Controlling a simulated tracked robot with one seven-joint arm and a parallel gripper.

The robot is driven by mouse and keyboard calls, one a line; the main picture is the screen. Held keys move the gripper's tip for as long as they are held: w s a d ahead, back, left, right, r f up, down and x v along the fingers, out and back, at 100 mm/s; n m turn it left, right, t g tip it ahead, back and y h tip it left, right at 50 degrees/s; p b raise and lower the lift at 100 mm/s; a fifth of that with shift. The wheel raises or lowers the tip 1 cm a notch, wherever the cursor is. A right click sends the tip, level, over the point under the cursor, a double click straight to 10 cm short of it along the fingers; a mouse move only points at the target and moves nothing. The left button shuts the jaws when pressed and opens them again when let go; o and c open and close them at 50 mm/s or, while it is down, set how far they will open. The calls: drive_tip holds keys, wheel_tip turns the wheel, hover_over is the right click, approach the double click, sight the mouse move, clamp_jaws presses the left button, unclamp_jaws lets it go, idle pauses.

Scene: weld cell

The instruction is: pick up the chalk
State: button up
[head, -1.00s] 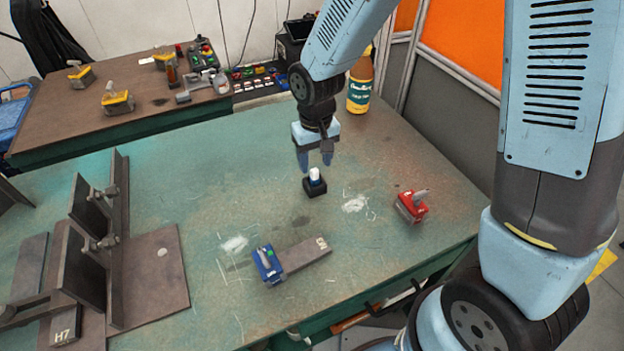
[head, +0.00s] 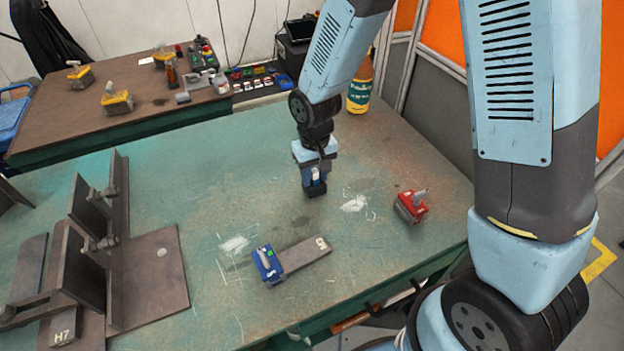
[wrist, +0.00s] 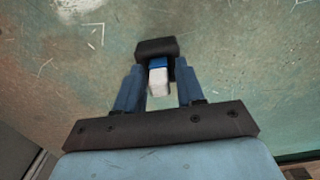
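The chalk (head: 315,173) is a short white stick with a blue lower part, standing in a small black holder (head: 315,190) on the green table. In the wrist view, the chalk (wrist: 158,80) is between my two blue fingers, and the black holder (wrist: 157,46) is just beyond their tips. My gripper (head: 314,180) is lowered over the holder. It also shows in the wrist view (wrist: 158,72), open, with a finger on each side of the chalk and gaps beside its white part. Whether the tips touch the blue part or the holder is hard to tell.
A red magnet-like block (head: 411,206) sits to the right. A blue one (head: 267,264) stands nearer, against a flat metal bar (head: 305,254). A steel fixture (head: 150,275) fills the table's left. A yellow-labelled bottle (head: 359,92) stands at the back. The table around the holder is clear.

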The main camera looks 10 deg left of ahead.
clamp_jaws()
drive_tip(key=shift+r, duration=0.1)
